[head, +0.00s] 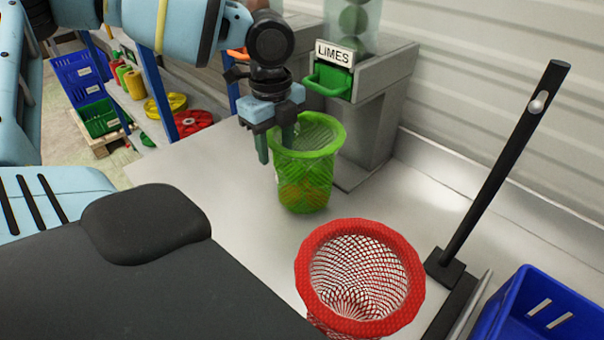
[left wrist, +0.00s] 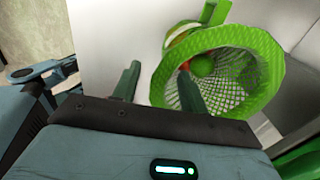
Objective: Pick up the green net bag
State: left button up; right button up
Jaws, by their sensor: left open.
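The green net bag (head: 318,168) stands upright on the grey counter, with a thick green rim around its open top. Orange and yellowish shapes show through its lower mesh. In the left wrist view the bag's rim (left wrist: 272,68) faces me, and a round green fruit (left wrist: 201,65) shows within the opening. My left gripper (head: 276,145) is open at the bag's left side. One finger is outside the bag on the left; the other overlaps the rim and opening. The fingers also show in the left wrist view (left wrist: 158,86). I cannot tell whether they touch the rim. My right gripper is not in view.
A red net bag (head: 362,235) stands open in front. A grey dispenser with a LIMES sign (head: 334,53) is close behind the green bag. A black post (head: 500,165) and a blue crate (head: 540,312) are at right. The counter left of the bag is clear.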

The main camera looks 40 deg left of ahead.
pick_arm(q)
grip_shut()
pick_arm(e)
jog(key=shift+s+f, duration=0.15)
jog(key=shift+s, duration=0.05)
pick_arm(q)
jog(key=shift+r, duration=0.1)
